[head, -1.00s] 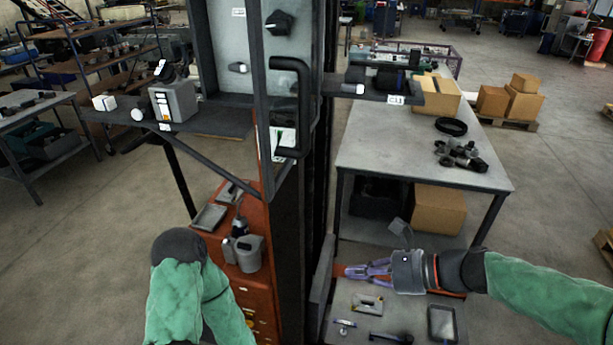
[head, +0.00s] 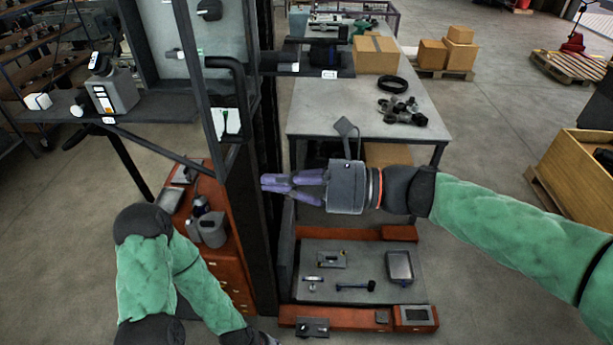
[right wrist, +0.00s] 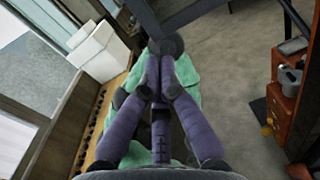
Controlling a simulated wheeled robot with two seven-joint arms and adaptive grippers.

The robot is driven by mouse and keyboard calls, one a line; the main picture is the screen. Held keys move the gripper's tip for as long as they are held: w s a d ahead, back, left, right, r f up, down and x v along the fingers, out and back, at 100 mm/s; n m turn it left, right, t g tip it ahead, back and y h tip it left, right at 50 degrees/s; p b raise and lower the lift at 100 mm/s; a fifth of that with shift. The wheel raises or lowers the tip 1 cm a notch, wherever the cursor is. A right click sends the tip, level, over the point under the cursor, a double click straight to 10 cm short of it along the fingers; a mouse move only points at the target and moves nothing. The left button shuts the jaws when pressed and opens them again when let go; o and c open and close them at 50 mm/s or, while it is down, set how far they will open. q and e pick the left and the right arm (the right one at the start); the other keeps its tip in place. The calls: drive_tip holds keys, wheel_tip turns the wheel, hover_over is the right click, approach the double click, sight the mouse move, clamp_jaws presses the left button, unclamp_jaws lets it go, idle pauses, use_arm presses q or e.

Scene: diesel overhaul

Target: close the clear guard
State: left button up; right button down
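The clear guard is a see-through panel in a dark frame (head: 202,85), at upper left centre in the head view. It carries a black bar handle (head: 240,95). It appears to stand out at an angle from the grey cabinet (head: 155,40) behind it; I cannot tell the exact angle. My right gripper (head: 264,184) is below and right of the handle, apart from it, pointing left. Its purple fingers come together in the right wrist view (right wrist: 160,65), with nothing seen between them.
A dark post (head: 252,230) stands just left of my right fingertips. A dark shelf (head: 165,108) with a grey device (head: 115,92) juts out left. A red cabinet (head: 222,262) is below. A tray of tools (head: 320,285) and a grey table (head: 340,105) are right.

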drive_tip(key=a+p, duration=0.1)
drive_tip(key=a, duration=0.5)
drive_tip(key=shift+w, duration=0.3)
drive_tip(key=shift+s+a, duration=0.1)
